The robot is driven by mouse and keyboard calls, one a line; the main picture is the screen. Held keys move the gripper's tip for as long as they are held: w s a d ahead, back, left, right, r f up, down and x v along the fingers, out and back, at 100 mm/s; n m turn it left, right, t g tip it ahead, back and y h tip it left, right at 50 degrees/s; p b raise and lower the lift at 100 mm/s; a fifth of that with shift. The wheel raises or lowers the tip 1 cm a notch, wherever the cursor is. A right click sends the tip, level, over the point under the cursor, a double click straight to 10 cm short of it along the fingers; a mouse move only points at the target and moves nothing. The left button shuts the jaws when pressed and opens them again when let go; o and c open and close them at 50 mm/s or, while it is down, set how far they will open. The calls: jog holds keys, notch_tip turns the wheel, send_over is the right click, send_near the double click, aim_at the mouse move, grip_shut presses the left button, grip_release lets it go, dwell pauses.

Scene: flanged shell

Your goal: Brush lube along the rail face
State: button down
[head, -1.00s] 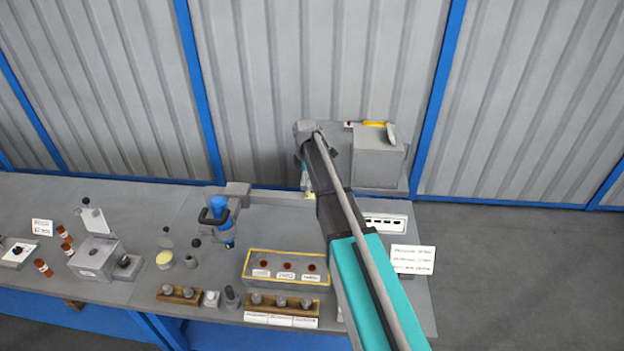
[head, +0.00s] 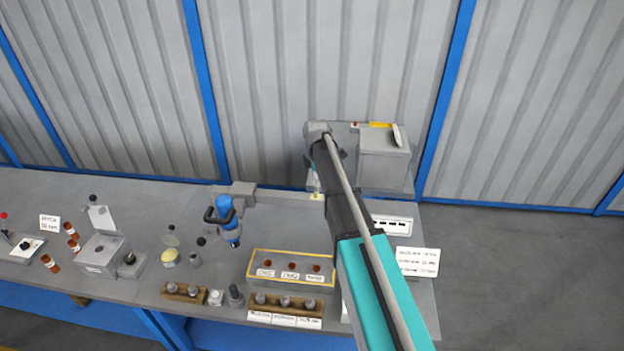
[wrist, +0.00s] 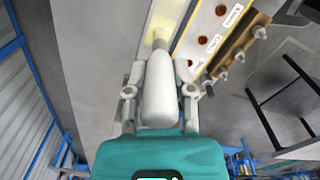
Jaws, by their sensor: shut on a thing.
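My gripper (wrist: 160,92) is shut on a white, bottle-shaped brush handle (wrist: 158,95), one finger on each side. The brush's narrow neck points away from the gripper, to a pale yellow tip (wrist: 160,42) over the light rail strip (wrist: 168,12). The strip looks yellowish around the tip; I cannot tell whether the tip touches it. In the head view the rail (head: 285,195) runs along the back of the bench, and the brush tip (head: 317,196) is near its right end. My arm hides most of the gripper there.
A yellow-edged tray (head: 290,284) with dark round holes and a wooden peg block (head: 285,301) stand in front of the rail. A blue clamp-like tool (head: 228,222) is at the rail's left end. A grey box (head: 383,165) stands behind right. Bare bench lies between rail and tray.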

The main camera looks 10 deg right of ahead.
jog(key=shift+s+d, duration=0.2)
jog(key=shift+d, duration=0.45)
jog(key=shift+s+d, duration=0.3)
jog(key=shift+d, duration=0.5)
jog(key=shift+s+d, duration=0.25)
jog(key=shift+d, duration=0.5)
jog(key=shift+d, duration=0.1)
jog(key=shift+s+d+r, duration=0.1)
jog(key=shift+s+d, duration=0.15)
jog(key=shift+d, duration=0.5)
jog(key=shift+s+d, duration=0.25)
jog(key=shift+d, duration=0.5)
notch_tip(320, 180, up, 6)
jog(key=p, duration=0.6)
jog(key=shift+r, duration=0.1)
jog(key=shift+r+p, duration=1.45)
jog(key=shift+p, duration=0.15)
